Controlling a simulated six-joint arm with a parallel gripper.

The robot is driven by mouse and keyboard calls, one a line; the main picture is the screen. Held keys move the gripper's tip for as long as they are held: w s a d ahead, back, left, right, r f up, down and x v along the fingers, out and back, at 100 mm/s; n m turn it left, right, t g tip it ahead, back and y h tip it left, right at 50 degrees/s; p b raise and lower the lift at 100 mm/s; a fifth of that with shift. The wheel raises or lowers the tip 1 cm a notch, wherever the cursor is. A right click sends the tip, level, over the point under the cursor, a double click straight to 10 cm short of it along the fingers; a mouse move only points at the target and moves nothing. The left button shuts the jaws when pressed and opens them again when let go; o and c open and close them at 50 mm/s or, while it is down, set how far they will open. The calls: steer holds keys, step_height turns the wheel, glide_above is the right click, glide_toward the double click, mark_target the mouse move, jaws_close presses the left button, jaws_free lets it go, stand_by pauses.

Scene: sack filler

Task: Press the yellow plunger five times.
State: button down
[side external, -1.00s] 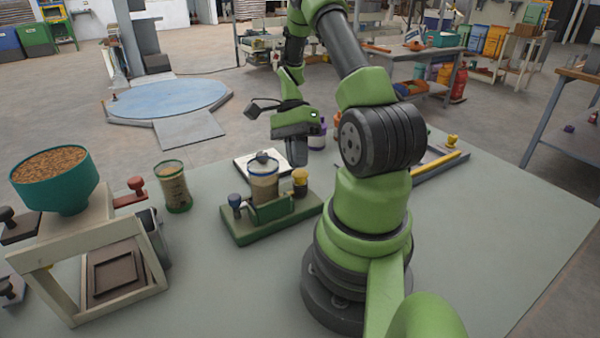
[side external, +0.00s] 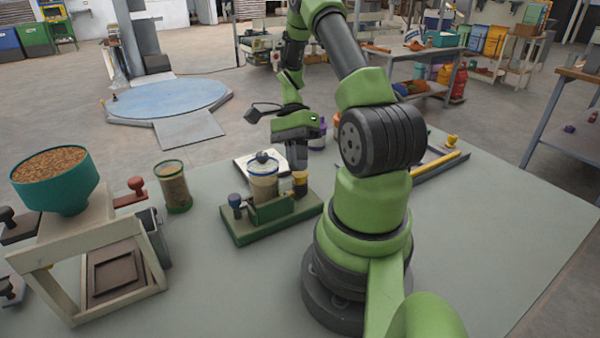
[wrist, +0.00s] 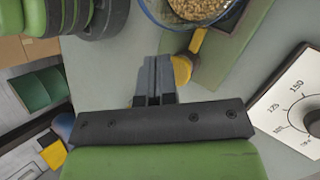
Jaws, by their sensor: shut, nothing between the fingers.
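The yellow plunger (side external: 300,191) stands at the right end of a green base (side external: 240,236).
A white dial plate (wrist: 290,105) lies close by. A grain jar (side external: 173,188) and a hopper (side external: 55,180) on a frame stand to the left. A purple-capped bottle (side external: 317,135) stands behind. The front middle of the table is clear.

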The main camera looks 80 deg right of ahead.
mark_target(298, 174)
steer(key=shift+f, duration=0.7)
stand_by(0.6)
stand_by(0.4)
steer(key=shift+r, duration=1.15)
steer(key=shift+r, duration=2.5)
